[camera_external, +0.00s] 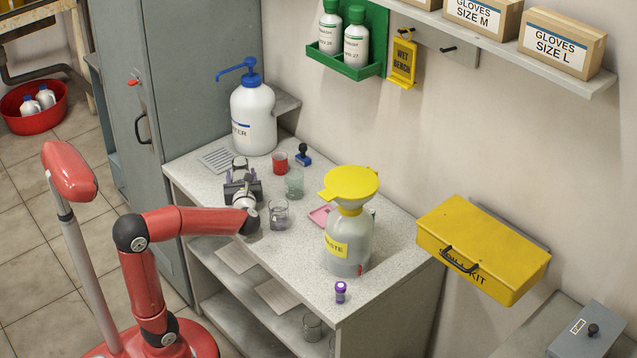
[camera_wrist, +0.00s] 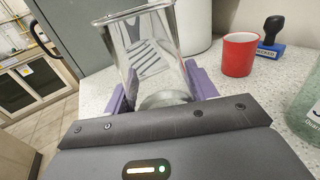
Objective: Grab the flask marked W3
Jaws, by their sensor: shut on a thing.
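My gripper (camera_external: 242,176) is over the back left part of the bench. Its purple fingers show in the wrist view (camera_wrist: 160,92) on both sides of a clear, wide-mouthed glass vessel (camera_wrist: 150,42), and it is shut on it. In the external view the glass (camera_external: 240,162) is small and partly hidden by my gripper. No W3 mark is readable on it, and I cannot tell whether it touches the bench. A clear glass vessel with grey contents (camera_external: 278,215) and a greenish glass vessel (camera_external: 294,184) stand to the right of my gripper; their marks are unreadable.
A red cup (camera_external: 280,163) and a blue stamp (camera_external: 303,156) stand right of the held glass. A large white bottle with a blue pump (camera_external: 253,118) stands behind it. A waste bottle with a yellow funnel (camera_external: 347,243) and a purple-capped vial (camera_external: 340,292) stand farther right.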

